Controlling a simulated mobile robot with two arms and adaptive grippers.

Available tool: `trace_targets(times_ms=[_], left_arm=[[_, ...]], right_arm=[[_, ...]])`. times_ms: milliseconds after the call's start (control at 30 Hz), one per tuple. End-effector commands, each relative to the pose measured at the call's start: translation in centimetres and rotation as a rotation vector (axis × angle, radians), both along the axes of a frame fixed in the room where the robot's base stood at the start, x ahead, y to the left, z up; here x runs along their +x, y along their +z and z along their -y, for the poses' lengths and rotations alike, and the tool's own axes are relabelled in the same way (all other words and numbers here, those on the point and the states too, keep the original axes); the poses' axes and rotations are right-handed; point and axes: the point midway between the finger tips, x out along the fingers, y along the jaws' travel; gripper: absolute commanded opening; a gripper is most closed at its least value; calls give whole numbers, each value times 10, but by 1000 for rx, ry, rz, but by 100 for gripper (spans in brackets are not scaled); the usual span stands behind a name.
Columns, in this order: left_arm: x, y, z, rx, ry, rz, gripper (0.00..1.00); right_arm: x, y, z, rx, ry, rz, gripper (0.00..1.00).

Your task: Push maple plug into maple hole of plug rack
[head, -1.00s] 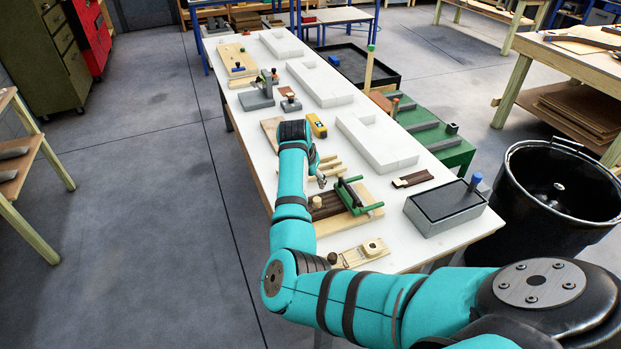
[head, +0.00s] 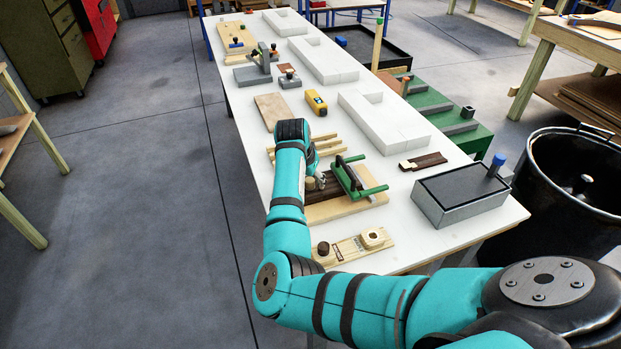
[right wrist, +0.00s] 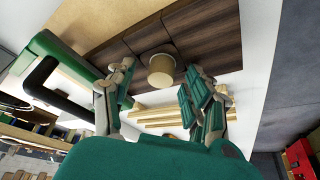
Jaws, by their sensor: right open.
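The plug rack (head: 345,250) is a pale board near the table's front edge. A dark plug (head: 323,247) stands at its left end, and a pale block with a round opening (head: 374,237) is at its right end. A pale cylinder (head: 310,183), which looks like the maple plug, stands on a dark wooden panel. My right gripper (head: 319,178) is just over it. In the right wrist view, the open fingers (right wrist: 160,73) lie on either side of the pale cylinder (right wrist: 162,71), with visible gaps. My left gripper is out of view.
A green clamp frame (head: 358,178) stands right beside the gripper on a pale board (head: 345,207). Pale strips (head: 330,147) lie behind it. A grey box (head: 460,200) with a blue knob is to the right. White table (head: 410,245) is bare right of the rack.

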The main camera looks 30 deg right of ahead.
Motion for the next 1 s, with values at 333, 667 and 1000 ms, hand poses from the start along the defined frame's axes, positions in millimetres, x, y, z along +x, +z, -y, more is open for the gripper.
trace_targets(times_ms=[333,667,1000], left_arm=[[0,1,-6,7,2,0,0],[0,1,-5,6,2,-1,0],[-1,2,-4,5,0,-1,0]], right_arm=[[0,0,0,1,1,-1,25],[0,0,0,1,1,-1,13],[0,1,0,1,0,-1,0]])
